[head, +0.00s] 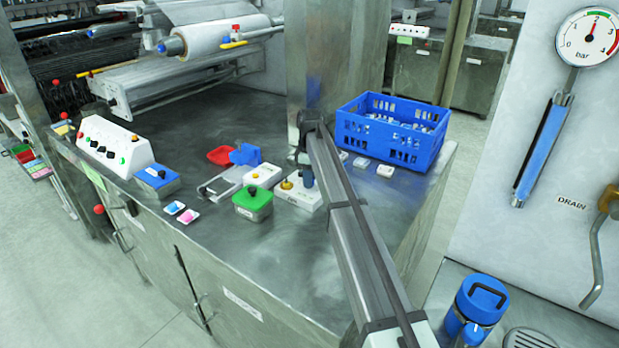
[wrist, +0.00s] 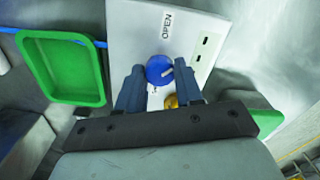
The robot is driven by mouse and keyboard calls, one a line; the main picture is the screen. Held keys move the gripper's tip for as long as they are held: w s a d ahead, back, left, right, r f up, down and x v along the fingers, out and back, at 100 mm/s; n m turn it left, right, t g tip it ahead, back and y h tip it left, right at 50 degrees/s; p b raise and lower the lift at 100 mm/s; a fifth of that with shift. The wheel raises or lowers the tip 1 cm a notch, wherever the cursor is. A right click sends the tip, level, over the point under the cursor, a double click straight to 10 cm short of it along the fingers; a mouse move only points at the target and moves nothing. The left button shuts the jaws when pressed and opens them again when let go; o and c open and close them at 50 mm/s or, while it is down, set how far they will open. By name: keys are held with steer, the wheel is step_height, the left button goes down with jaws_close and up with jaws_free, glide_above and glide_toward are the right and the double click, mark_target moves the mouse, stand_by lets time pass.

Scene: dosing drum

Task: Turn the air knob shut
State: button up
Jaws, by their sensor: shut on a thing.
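The air knob (wrist: 159,70) is a round blue knob with a pale pointer mark, seen in the wrist view on a white panel (wrist: 135,40). The panel carries the word OPEN above the knob. My gripper (wrist: 159,67) has one dark finger on each side of the knob and is shut on it. A yellow knob (wrist: 170,102) shows just below, partly hidden by my gripper. In the head view, my gripper (head: 307,178) is over the white block (head: 292,199), beside the yellow knob (head: 286,185); the blue knob is hidden there.
A green-lidded box (head: 252,203) stands close to the left of the block. A red tray (head: 220,156) and a blue object (head: 246,154) lie behind it. A blue crate (head: 350,128) stands at the right rear. The metal table (head: 270,255) is clear in front.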

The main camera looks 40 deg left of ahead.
steer(key=m, duration=1.2)
steer(key=shift+m, duration=0.4)
steer(key=m, duration=1.1)
steer(key=shift+m, duration=0.4)
steer(key=o, duration=1)
steer(key=shift+o, duration=0.2)
step_height(320, 180, up, 14)
